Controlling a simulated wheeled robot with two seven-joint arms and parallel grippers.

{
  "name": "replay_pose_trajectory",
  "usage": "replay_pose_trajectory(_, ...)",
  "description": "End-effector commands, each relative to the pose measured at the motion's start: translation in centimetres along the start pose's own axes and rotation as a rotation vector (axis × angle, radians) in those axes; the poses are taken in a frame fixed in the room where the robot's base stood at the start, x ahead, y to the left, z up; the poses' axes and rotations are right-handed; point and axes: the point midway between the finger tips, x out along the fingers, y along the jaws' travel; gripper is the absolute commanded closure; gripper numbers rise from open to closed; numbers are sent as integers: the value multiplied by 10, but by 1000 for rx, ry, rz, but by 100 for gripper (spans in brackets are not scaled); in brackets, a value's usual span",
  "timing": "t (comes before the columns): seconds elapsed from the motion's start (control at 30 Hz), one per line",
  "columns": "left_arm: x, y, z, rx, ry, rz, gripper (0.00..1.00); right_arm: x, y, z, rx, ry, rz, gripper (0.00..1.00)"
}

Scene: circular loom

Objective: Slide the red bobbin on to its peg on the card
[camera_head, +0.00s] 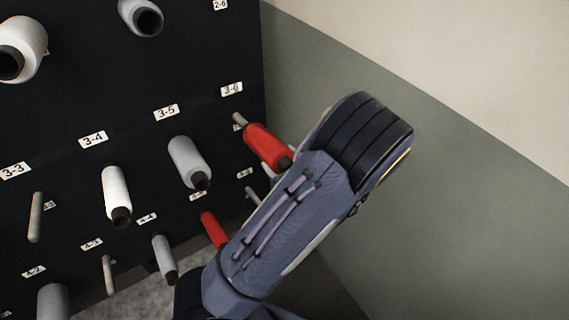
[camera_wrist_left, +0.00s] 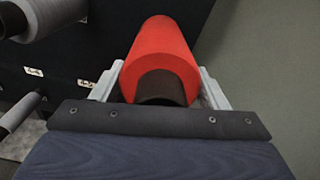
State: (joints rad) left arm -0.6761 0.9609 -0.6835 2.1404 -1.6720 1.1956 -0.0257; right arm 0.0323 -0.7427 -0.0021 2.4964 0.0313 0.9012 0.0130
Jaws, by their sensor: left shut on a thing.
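The red bobbin (camera_head: 264,144) is near the board's right edge, just below the 3-6 label, tilted with its far end up and left. In the left wrist view the red bobbin (camera_wrist_left: 163,45) sits between the two pale fingers of my left gripper (camera_wrist_left: 160,86), which is shut on it. Its dark core end faces that camera. A light wooden peg (camera_head: 239,119) shows at the bobbin's far end, roughly in line with it. I cannot tell whether the bobbin is around the peg. The dark card (camera_head: 200,60) carries the pegs. My right gripper is not in view.
White and grey bobbins, such as one under 3-5 (camera_head: 188,162) and one under 3-4 (camera_head: 116,192), stick out to the left. A second red bobbin (camera_head: 213,229) sits lower, close to my left arm. Bare pegs (camera_head: 36,216) also stick out. Open space lies right, before the wall (camera_head: 450,150).

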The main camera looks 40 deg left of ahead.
Motion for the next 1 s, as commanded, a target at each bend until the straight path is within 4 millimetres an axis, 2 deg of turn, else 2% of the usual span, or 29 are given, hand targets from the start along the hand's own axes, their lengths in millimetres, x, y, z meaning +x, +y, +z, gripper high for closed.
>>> replay_pose_trajectory(0.4,19,0,1,0,-4,0,87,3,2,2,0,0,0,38)
replay_pose_trajectory(1.0,24,0,0,-1,-3,1,87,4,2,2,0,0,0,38)
